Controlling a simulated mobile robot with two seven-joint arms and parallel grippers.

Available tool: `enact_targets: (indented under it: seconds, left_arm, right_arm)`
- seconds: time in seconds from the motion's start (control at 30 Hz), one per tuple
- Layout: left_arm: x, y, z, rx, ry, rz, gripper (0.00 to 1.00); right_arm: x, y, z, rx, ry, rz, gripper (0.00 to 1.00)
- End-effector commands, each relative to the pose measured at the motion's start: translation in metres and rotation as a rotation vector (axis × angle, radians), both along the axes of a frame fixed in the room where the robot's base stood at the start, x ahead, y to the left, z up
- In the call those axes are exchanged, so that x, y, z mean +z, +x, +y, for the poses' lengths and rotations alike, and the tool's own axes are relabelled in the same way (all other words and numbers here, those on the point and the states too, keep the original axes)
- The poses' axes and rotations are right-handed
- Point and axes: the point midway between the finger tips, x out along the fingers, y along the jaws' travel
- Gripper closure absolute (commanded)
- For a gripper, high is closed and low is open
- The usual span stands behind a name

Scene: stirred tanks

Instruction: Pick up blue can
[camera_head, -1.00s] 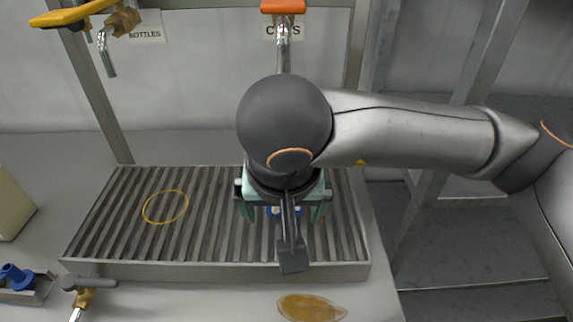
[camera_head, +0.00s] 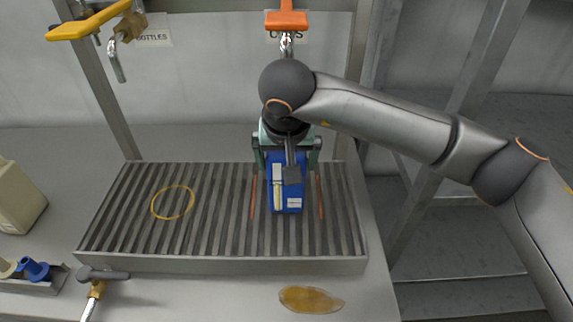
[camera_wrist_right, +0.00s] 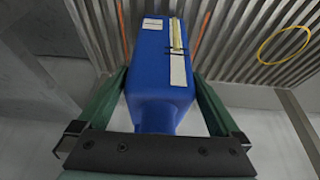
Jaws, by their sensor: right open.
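The blue can (camera_head: 278,206) is on the slatted grate, below the orange-handled tap, with pale labels on its face. It also shows in the right wrist view (camera_wrist_right: 152,68), its narrower end towards the gripper. My right gripper (camera_head: 287,155) is at the can's far end, with one greenish finger on each side. In the right wrist view the open gripper (camera_wrist_right: 160,84) straddles the can's near part. Whether the fingers touch it I cannot tell. The wrist hides the can's far end in the head view. My left gripper is not in view.
Slatted grate (camera_head: 140,228) has a yellow ring (camera_head: 173,202) on its left and orange lines beside the can. The orange tap (camera_head: 286,20) hangs just behind my wrist. Yellow-handled tap (camera_head: 93,21) is upper left, beige container (camera_head: 18,197) far left, amber puddle (camera_head: 310,300) in front.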

Motion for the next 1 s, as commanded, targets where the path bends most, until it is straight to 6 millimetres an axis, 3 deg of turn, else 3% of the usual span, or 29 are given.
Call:
enact_targets:
  seconds: [0.2,0.47,1.0]
  left_arm:
    - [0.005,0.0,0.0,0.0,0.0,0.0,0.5]
    - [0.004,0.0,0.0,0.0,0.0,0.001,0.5]
    - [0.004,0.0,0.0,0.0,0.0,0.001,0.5]
  right_arm:
    - [-0.024,0.009,0.001,0.0,0.001,0.001,0.0]
    - [-0.026,0.011,0.0,0.0,0.001,-0.001,0.01]
    - [-0.025,0.01,0.0,-0.001,0.001,-0.001,0.62]
